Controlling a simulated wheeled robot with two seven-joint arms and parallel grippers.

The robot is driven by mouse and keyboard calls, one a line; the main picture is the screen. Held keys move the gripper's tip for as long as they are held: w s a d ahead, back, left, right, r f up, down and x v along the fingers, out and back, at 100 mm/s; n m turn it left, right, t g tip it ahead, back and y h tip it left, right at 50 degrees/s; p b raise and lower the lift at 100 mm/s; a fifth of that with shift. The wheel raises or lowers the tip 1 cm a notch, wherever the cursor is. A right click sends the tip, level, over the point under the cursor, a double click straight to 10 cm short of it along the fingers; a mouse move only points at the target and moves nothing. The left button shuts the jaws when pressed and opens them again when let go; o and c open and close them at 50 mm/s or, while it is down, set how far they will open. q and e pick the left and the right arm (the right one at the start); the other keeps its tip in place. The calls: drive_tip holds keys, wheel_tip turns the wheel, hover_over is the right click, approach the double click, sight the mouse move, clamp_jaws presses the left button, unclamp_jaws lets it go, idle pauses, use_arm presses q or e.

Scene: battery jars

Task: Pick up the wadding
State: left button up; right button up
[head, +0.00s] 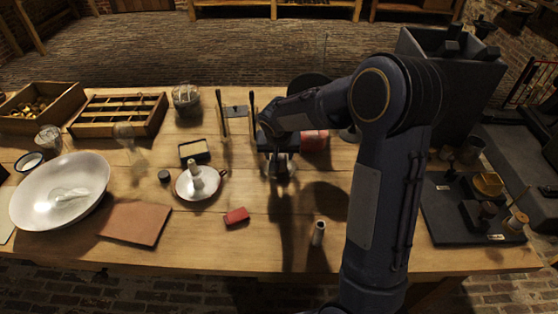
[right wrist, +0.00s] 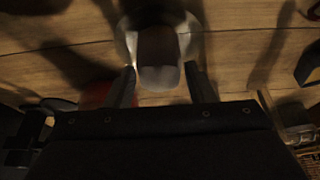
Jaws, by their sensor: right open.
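My right gripper (head: 279,158) hangs over the middle of the table, and its arm hides part of the scene. In the right wrist view its two fingers (right wrist: 162,84) are apart, one on each side of a pale rounded piece (right wrist: 158,76). This may be the wadding, but the dim light leaves that unsure. The piece has a darker upper part and a pale rim or ring around it. I cannot tell whether the fingers touch it. In the head view a greyish shape (head: 281,174) shows just below the gripper. My left gripper is out of view.
A red block (head: 314,141) lies close to the right of the gripper. A candle dish (head: 198,184), a small red piece (head: 236,216) and an upright small cylinder (head: 318,233) stand nearer. A large white bowl (head: 88,170) is at left, a dark tray (head: 446,222) at right.

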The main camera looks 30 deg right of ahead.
drive_tip(key=shift+x, duration=1.2)
drive_tip(key=c, duration=0.8)
drive_tip(key=shift+r, duration=0.5)
wheel_tip(320, 180, up, 3)
drive_tip(key=shift+f, duration=0.25)
drive_tip(key=s+a+r+b, duration=0.1)
drive_tip(key=s+a+r, duration=0.6)
drive_tip(key=s, duration=0.5)
drive_tip(key=shift+a+r, duration=0.2)
drive_tip(key=shift+r, duration=1.1)
